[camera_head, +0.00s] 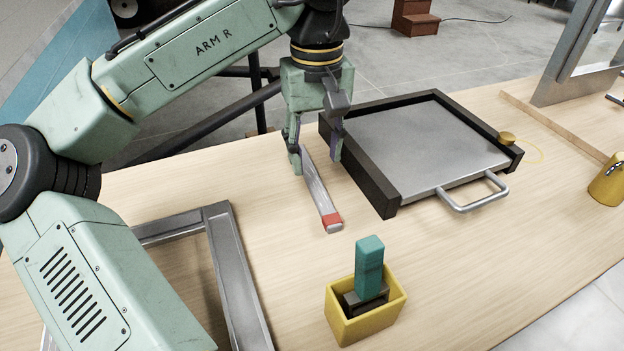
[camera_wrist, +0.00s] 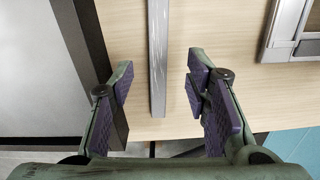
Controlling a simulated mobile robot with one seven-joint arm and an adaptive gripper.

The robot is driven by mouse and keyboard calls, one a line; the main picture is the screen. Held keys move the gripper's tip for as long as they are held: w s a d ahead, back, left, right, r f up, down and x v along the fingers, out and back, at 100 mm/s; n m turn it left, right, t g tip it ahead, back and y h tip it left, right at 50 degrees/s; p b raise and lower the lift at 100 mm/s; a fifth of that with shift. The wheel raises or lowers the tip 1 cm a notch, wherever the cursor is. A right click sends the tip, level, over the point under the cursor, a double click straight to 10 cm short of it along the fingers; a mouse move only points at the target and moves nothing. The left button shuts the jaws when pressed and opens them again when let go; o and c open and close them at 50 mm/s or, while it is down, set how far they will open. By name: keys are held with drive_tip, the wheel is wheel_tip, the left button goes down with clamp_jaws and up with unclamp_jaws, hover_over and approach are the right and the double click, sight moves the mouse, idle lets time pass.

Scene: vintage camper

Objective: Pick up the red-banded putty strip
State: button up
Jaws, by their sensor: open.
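The putty strip (camera_head: 319,190) is a long, thin grey-white bar with a red band near its front end. It lies on the wooden table, left of the black-framed metal tray. My gripper (camera_head: 316,165) points down over the strip's far end, its fingers on either side. In the wrist view the strip (camera_wrist: 158,60) runs between the two open fingers of my gripper (camera_wrist: 160,95), with a gap on each side. The red band is outside the wrist view. I cannot tell the exact height of the fingertips above the table.
The black-framed tray (camera_head: 382,190) with a metal handle stands close right of the strip. A grey metal frame (camera_head: 222,250) lies to the left. A yellow box (camera_head: 345,325) holding a teal block (camera_head: 369,262) stands in front. A yellow cup (camera_head: 606,185) is far right.

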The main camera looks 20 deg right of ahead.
sight(316, 183)
drive_tip(key=shift+w+d+f+p, duration=0.1)
drive_tip(key=shift+f+p, duration=0.1)
drive_tip(key=shift+f, duration=1.35)
drive_tip(key=shift+w+f+p, duration=0.1)
drive_tip(key=shift+f+p, duration=0.05)
drive_tip(key=shift+f, duration=1.4)
drive_tip(key=shift+c, duration=0.3)
clamp_jaws()
